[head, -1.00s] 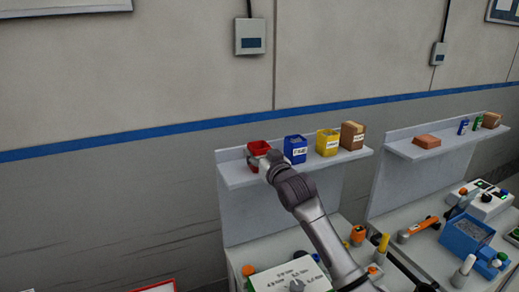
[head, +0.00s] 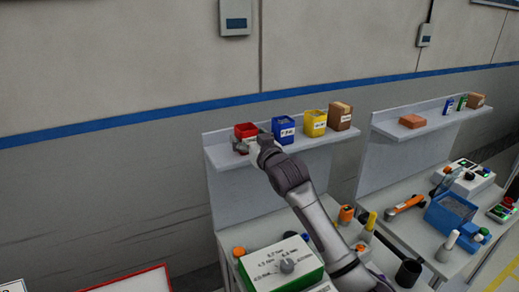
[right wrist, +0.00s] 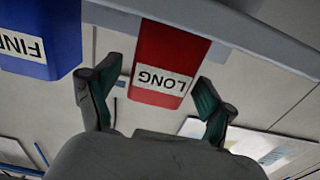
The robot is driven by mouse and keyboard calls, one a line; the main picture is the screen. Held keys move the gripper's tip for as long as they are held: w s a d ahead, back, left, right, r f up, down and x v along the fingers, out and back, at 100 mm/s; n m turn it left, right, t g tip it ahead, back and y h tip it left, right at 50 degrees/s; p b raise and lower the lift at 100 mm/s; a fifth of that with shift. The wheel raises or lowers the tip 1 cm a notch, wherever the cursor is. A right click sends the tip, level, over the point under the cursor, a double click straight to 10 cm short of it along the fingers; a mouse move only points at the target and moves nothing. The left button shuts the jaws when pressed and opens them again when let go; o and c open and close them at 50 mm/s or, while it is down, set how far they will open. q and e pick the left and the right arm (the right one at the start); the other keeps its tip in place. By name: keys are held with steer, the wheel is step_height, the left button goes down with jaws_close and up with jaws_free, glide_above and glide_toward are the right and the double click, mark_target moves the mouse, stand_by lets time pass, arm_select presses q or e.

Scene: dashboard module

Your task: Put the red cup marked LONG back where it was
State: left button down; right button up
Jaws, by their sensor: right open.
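The red cup (head: 246,130) stands on the left end of the shelf above the near bench. In the right wrist view, the red cup (right wrist: 172,52) shows a white label reading LONG, upside down in the picture. My right gripper (head: 247,145) is in front of the cup and hides its lower part in the head view. In the right wrist view, my right gripper (right wrist: 155,82) is open, with one finger on each side of the cup's label end; I cannot tell whether either touches it. My left gripper is not in view.
A blue cup (head: 283,130) stands close to the right of the red cup; it is also in the right wrist view (right wrist: 38,38). A yellow cup (head: 313,124) and a brown box (head: 340,116) follow along the shelf (head: 222,155). The bench below holds several tools.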

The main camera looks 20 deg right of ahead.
steer(key=s+d+b, duration=0.2)
steer(key=s, duration=0.8)
steer(key=shift+b, duration=0.3)
steer(key=shift+s, duration=0.1)
